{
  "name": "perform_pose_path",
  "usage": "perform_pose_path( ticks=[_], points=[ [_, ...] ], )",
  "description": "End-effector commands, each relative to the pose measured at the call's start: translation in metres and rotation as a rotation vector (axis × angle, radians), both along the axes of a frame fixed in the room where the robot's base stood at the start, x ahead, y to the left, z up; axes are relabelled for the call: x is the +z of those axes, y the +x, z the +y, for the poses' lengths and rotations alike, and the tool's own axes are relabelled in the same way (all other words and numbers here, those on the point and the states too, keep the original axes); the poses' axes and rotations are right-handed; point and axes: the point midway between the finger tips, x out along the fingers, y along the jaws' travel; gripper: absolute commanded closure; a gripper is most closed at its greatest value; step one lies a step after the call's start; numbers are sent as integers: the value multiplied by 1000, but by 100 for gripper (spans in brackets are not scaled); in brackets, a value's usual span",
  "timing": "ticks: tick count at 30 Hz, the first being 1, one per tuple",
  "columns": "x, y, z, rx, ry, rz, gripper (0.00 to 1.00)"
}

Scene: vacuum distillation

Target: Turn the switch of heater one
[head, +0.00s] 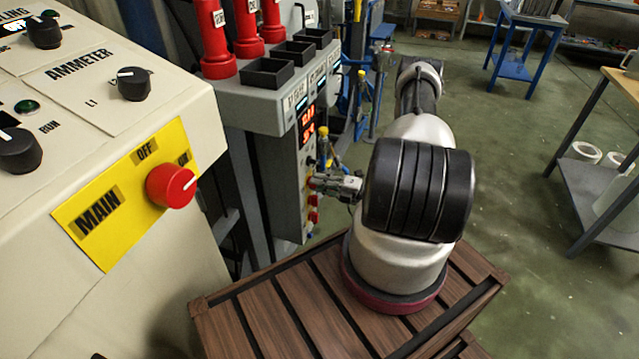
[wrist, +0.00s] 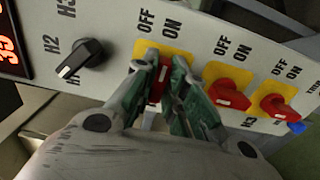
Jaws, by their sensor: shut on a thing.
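The heater panel (wrist: 205,25) is a grey face with a row of red switches on yellow OFF/ON plates. My gripper (wrist: 162,75) is shut on the leftmost red switch (wrist: 156,92) of that row in the wrist view. The fingers cover most of this switch and its lower label, so its exact setting is hidden. A second red switch (wrist: 229,96), marked H3 below, and a third red switch (wrist: 277,105) sit to the right, clear of the fingers. In the head view my gripper (head: 318,183) reaches left to the panel's front; the held switch cannot be made out there.
A black selector knob (wrist: 82,57) marked H1, H2 and H3 is left of the held switch, beside a red digital display (wrist: 10,45). In the head view, the cream console (head: 190,95) with a red MAIN knob (head: 171,186) stands left. Open floor (head: 500,140) lies right.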

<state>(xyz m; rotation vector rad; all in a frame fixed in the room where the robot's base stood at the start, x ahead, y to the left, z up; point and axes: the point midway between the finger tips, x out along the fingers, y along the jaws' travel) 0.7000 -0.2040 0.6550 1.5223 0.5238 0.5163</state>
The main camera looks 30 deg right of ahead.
Motion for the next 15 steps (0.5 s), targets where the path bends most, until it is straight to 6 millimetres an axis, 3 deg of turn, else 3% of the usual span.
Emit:
perform_pose_path(
  ticks=[6,7,10,15],
  points=[
    [-1,0,-1,-3,0,3,100],
    [-1,0,-1,-3,0,3,85],
    [-1,0,-1,-2,0,2,66],
    [0,0,0,-2,-1,1,65]
  ],
)
